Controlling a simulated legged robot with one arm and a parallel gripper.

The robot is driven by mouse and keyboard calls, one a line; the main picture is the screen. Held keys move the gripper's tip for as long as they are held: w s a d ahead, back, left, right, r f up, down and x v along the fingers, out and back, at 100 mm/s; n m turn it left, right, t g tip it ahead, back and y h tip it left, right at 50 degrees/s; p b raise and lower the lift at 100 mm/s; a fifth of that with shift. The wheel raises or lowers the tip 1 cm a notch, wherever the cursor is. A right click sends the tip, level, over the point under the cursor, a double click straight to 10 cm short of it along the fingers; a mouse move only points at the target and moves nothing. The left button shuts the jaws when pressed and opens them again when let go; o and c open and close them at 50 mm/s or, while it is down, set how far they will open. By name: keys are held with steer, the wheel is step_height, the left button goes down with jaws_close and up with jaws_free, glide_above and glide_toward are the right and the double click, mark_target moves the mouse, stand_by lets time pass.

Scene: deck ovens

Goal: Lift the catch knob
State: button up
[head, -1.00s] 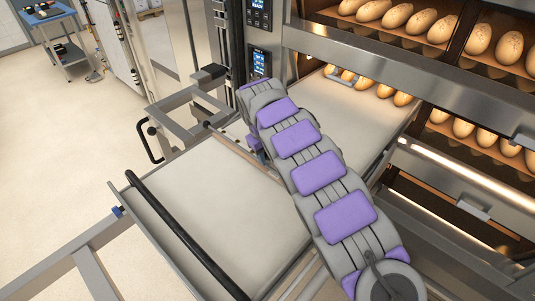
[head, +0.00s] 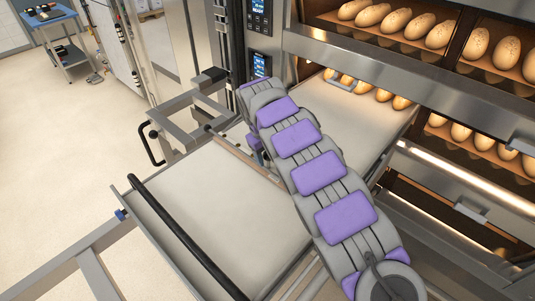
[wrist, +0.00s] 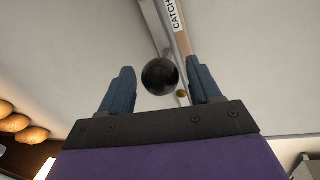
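The catch knob is a black ball (wrist: 160,76), seen in the wrist view just beyond and between the two blue fingers of my gripper (wrist: 161,88). The fingers are open, with a gap on either side of the ball; I cannot tell how deep it sits between them. A label reading "CATCH" (wrist: 174,16) is on a rail beyond the knob, and a small brass-coloured piece (wrist: 181,94) shows beside it. In the head view my arm hides the gripper and the knob.
A pale loader belt (head: 215,205) with a black bar (head: 185,235) lies left of my arm. Another pale surface (head: 350,105) runs into the deck oven (head: 400,55), where loaves (head: 420,25) lie. A blue-topped cart (head: 48,15) stands far left. Open floor (head: 50,130) lies at left.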

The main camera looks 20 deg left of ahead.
steer(key=shift+o, duration=0.2)
steer(key=shift+w+f, duration=0.1)
step_height(320, 180, up, 17)
steer(key=s+a+p, duration=0.2)
steer(key=p, duration=0.2)
steer(key=shift+s, duration=0.3)
